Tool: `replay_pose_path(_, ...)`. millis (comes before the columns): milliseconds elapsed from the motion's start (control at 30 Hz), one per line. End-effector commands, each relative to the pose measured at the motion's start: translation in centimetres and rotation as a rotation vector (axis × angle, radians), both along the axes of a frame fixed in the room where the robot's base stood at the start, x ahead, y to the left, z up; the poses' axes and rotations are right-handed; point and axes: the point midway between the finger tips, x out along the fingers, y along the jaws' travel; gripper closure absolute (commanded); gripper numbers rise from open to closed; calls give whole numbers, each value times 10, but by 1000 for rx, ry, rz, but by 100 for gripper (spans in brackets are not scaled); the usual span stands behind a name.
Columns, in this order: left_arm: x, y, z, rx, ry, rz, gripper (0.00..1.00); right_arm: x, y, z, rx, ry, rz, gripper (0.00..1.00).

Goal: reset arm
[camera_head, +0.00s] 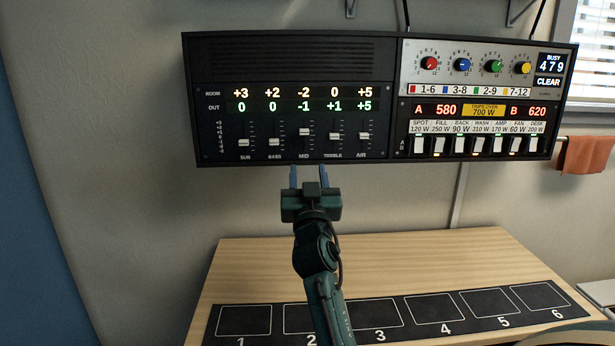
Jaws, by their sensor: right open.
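My right gripper (308,178) is raised in front of the lower edge of a black wall panel (300,65), below its MID and TREBLE sliders. Its two blue fingers point up and stand apart with nothing between them. My right arm (318,265) comes up from the bottom of the view over the wooden table. Whether the fingers touch the panel I cannot tell. My left gripper is not in view.
The panel has several sliders (305,132), coloured knobs (462,64) and white switches (478,145). Below, the wooden table (400,262) bears a black mat (262,340) with numbered squares. An orange cloth (585,155) hangs at right. The tabletop is otherwise clear.

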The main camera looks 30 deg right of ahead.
Motion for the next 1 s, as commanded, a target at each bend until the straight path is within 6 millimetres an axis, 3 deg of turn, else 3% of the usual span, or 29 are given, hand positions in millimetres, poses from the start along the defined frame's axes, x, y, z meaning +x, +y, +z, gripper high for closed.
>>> replay_pose_path(267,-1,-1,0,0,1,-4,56,0,0,-1,-1,2,1,56)
replay_pose_path(367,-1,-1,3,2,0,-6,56,-1,6,-13,-5,33,18,56)
replay_pose_path(467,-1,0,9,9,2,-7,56,-6,22,-47,-16,119,70,56)
replay_pose_path(567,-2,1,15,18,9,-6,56,-23,52,-104,-26,262,162,56)
replay_pose_path(667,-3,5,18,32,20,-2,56,-53,87,-166,-24,419,275,56)
replay_pose_path(800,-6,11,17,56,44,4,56,-113,136,-241,5,629,433,56)
replay_pose_path(900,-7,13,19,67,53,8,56,-165,169,-282,43,764,542,56)
replay_pose_path(1000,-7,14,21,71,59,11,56,-214,196,-310,86,874,634,56)
